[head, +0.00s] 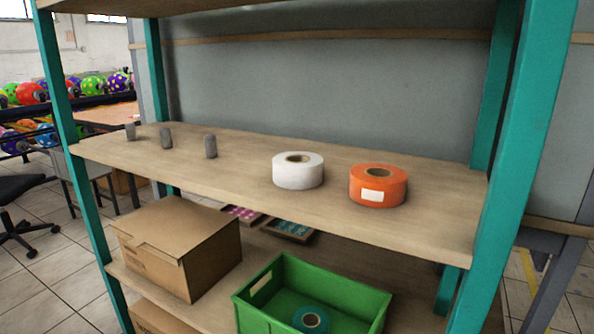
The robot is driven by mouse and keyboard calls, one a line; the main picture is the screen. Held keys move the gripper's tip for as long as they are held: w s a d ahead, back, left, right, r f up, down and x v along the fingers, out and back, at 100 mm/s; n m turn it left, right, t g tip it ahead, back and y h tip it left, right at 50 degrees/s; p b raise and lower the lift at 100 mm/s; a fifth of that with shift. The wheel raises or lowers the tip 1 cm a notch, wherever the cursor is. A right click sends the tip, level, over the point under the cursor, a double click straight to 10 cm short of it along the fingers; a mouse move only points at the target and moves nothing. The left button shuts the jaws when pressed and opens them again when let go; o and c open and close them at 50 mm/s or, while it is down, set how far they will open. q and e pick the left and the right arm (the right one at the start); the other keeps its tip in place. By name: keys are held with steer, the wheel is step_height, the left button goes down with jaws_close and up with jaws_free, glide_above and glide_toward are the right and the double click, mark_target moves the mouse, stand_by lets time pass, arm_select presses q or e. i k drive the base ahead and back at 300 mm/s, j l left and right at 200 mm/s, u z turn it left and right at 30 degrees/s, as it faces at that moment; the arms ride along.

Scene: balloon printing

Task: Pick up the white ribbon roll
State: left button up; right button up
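The white ribbon roll (298,176) lies flat on the middle wooden shelf (230,178) of a teal-framed rack, right of the shelf's centre. Its core hole faces up. An orange ribbon roll (378,192) with a white label lies flat just to its right, with a small gap between them. Neither of my grippers shows in the head view.
Several small grey cylinders (210,146) stand on the shelf's left part. Teal posts (535,130) bound the rack. Below are a cardboard box (180,245) and a green crate (345,295) holding a teal roll (311,320). The shelf between cylinders and white roll is clear.

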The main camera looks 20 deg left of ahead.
mark_target(295, 170)
steer(key=l+u, duration=0.35)
steer(key=l, duration=0.2)
steer(key=k+l+u, duration=0.1)
steer(key=l+u, duration=0.25)
steer(key=l, duration=0.15)
steer(key=k+l+u, duration=0.15)
steer(key=l+u, duration=0.2)
steer(key=l, duration=0.2)
